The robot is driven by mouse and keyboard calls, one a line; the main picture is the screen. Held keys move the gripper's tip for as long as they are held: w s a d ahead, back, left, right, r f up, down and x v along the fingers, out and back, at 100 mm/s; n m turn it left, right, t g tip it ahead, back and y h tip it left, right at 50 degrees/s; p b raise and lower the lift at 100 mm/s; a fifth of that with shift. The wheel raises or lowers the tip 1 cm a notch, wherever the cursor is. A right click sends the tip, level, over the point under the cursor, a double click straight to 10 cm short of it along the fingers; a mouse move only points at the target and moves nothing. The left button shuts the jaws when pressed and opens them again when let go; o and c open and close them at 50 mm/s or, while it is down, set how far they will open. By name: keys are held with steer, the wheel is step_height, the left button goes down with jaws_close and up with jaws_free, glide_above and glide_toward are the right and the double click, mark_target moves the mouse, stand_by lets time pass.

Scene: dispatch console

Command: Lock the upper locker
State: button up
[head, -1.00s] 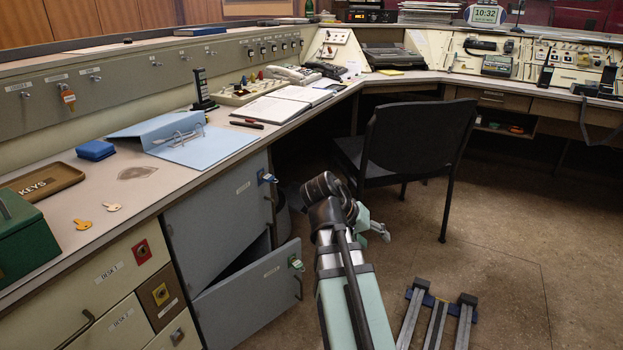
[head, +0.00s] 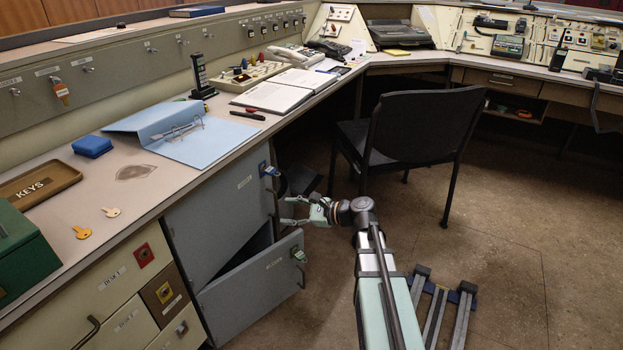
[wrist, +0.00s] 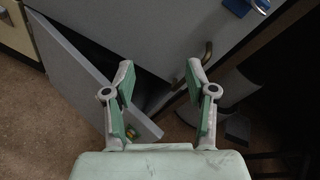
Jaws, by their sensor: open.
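The upper locker (head: 222,222) is a grey door under the desk; it looks shut, or nearly so. A blue lock piece (head: 268,170) sits near its upper right corner, and shows at the top edge of the wrist view (wrist: 238,6). Its handle (wrist: 208,54) is just beyond my right finger in the wrist view. The lower locker door (head: 248,292) hangs ajar, with a similar lock piece (head: 299,256) at its corner. My gripper (head: 287,211) is open and empty, in front of the lockers and below the upper lock. Its fingers (wrist: 160,72) are spread apart.
A black chair (head: 420,140) stands to the right of my arm. The desk top above holds a blue binder (head: 175,130), loose keys (head: 82,232), a key tray (head: 38,185) and a green box (head: 22,255). Open floor lies at the right.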

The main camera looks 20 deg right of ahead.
mark_target(273, 171)
steer(key=w+d+r+m+t+y, duration=0.1)
steer(key=w+d+r+m+t, duration=0.25)
steer(key=r+m, duration=0.3)
steer(key=shift+m+t, duration=0.55)
steer(key=x, duration=0.5)
steer(key=r+x, duration=0.1)
steer(key=x, duration=0.1)
steer(key=shift+a, duration=0.1)
steer(key=shift+x, duration=0.85)
steer(key=shift+c, duration=0.3)
jaws_close()
